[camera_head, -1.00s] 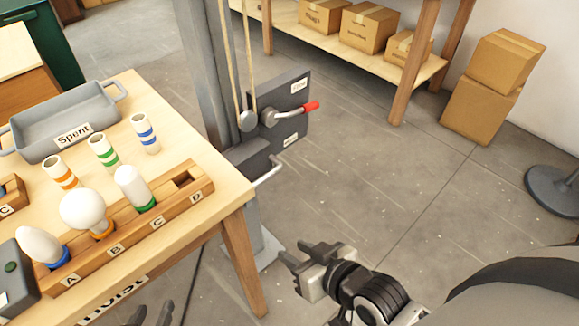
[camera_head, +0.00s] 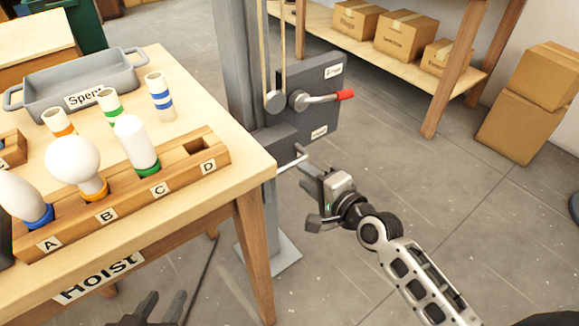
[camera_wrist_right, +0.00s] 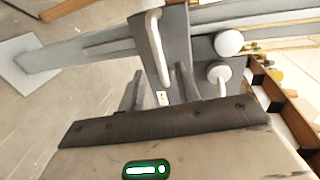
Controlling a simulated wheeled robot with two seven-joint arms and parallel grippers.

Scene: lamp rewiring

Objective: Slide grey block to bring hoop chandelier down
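The grey block (camera_head: 272,141) sits on the upright grey post (camera_head: 238,80), and a pale bar handle (camera_head: 293,161) sticks out from it. The hoop chandelier is not in view.
A lever with a red grip (camera_head: 345,95) is on a grey plate (camera_head: 325,110) above the block. The wooden table (camera_head: 225,185) with bulbs in a rack (camera_head: 190,165) stands left of the post. A shelf with cartons (camera_head: 400,36) is behind.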

